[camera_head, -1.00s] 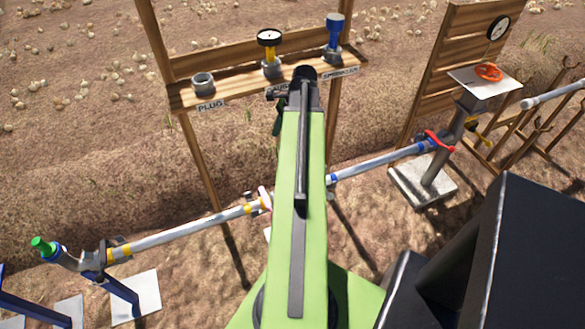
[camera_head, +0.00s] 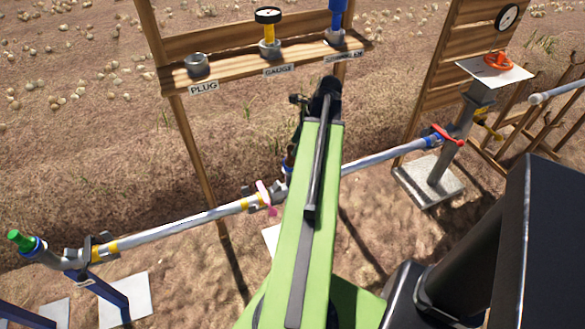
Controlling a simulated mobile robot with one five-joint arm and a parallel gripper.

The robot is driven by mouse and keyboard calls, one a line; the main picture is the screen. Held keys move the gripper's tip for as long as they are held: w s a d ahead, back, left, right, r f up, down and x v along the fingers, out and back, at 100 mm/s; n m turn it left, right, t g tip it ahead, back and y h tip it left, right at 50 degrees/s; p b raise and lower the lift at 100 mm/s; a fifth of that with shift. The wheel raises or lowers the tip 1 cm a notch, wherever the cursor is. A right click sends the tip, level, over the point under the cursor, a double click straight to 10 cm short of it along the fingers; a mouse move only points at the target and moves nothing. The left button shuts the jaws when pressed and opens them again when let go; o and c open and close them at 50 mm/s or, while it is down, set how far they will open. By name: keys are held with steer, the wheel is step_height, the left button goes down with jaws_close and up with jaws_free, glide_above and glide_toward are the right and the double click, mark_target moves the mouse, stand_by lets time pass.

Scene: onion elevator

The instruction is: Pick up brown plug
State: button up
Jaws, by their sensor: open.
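My gripper (camera_head: 299,101) shows only in part as dark pieces beside the far end of my green arm, which hides much of it. It is open. A small dark brownish piece (camera_head: 290,157) shows at the arm's left edge, just above the pipe joint; it may be the brown plug, but I cannot tell for certain. The shelf socket labelled PLUG (camera_head: 197,65) is a grey ring with nothing brown visible in it.
The wooden shelf (camera_head: 230,75) also holds a yellow gauge (camera_head: 269,30) and a blue sprinkler (camera_head: 338,18). A metal pipe (camera_head: 180,228) with a green cap (camera_head: 20,240) runs below. A stand with an orange valve wheel (camera_head: 498,62) is at the right.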

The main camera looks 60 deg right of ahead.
mark_target(289, 162)
steer(key=shift+x, duration=0.9)
steer(key=b+x, duration=0.5)
steer(key=shift+a+f, duration=0.1)
steer(key=shift+a, duration=0.05)
steer(key=shift+r, duration=0.2)
steer(key=shift+c, duration=0.2)
jaws_close()
